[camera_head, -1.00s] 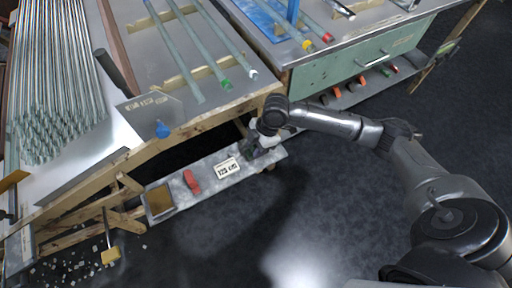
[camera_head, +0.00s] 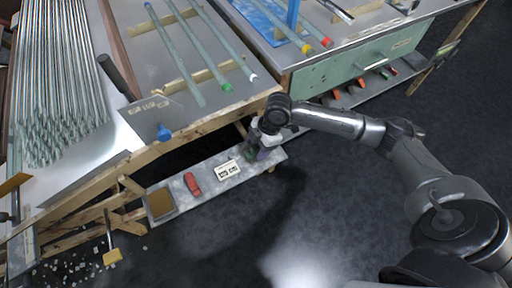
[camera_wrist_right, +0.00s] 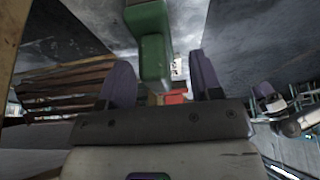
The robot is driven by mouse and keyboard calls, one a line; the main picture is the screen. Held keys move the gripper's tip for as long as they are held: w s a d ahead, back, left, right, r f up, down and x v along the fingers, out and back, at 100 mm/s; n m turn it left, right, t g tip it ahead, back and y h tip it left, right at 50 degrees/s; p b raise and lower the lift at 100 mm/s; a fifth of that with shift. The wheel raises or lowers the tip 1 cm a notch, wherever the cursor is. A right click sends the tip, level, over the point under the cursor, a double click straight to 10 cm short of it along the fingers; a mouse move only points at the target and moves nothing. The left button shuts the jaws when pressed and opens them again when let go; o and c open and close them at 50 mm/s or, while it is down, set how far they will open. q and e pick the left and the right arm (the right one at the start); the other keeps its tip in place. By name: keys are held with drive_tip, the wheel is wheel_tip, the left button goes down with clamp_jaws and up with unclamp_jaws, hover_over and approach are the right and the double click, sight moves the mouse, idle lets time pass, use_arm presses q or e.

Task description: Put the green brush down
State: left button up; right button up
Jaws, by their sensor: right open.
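The green brush (camera_wrist_right: 155,58) shows in the right wrist view as a green block between the two spread purple fingers of my right gripper (camera_wrist_right: 162,82). A gap shows on either side of it, wider on the right. In the head view my right gripper (camera_head: 258,148) is low over the right end of the grey shelf (camera_head: 215,184), under the workbench. The green brush (camera_head: 250,153) is mostly hidden there by the gripper and appears to be at the shelf's surface. Contact with the shelf cannot be made out. My left gripper is not in view.
A red object (camera_head: 192,183), a white label card (camera_head: 228,170) and a brown pad (camera_head: 160,203) lie along the shelf. The wooden bench edge (camera_head: 205,128) runs just above it. Glass tubes (camera_head: 200,50) lie on the bench.

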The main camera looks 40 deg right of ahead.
drive_tip(key=w+p+v, duration=0.1)
drive_tip(key=p+v, duration=0.3)
drive_tip(key=v, duration=0.5)
drive_tip(key=s+a+f+m+t, duration=0.2)
drive_tip(key=s+a+f+m, duration=0.2)
drive_tip(key=s+a+f, duration=0.6)
drive_tip(key=s+r+m+h, duration=0.1)
drive_tip(key=s+m+h, duration=0.3)
drive_tip(key=s+m, duration=0.5)
drive_tip(key=s, duration=0.4)
drive_tip(key=shift+s+d+t, duration=0.2)
drive_tip(key=shift+s+t, duration=0.1)
drive_tip(key=shift+r+p, duration=0.15)
drive_tip(key=shift+p, duration=0.15)
